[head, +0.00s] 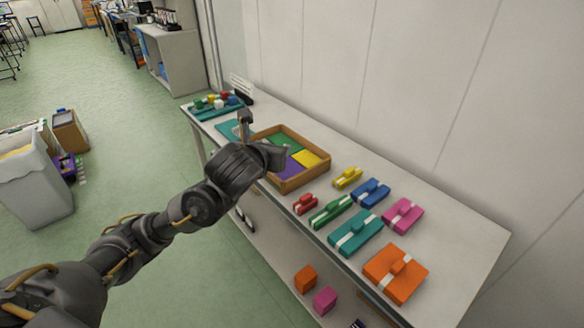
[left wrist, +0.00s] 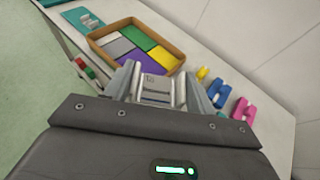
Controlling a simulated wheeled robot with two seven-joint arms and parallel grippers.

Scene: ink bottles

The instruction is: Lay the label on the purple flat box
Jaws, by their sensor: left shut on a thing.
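The purple flat box (head: 290,169) lies in a wooden tray (head: 296,183) on the white table. In the left wrist view the purple box (left wrist: 131,59) sits between grey, green and yellow flat pieces. My left gripper (head: 262,142) is over the tray's near-left part and hides some of it. In the left wrist view its fingers (left wrist: 157,92) are shut on a small pale flat piece with a dark mark, apparently the label (left wrist: 156,81). This piece shows just in front of the tray's near edge; its height above the tray is unclear. My right gripper is not in view.
Several ribboned boxes stand right of the tray, including a red one (head: 305,204), a teal one (head: 355,232) and an orange one (head: 396,272). A teal rack (head: 207,113) with coloured items stands at the far-left table end. A wall (head: 420,90) runs behind the table.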

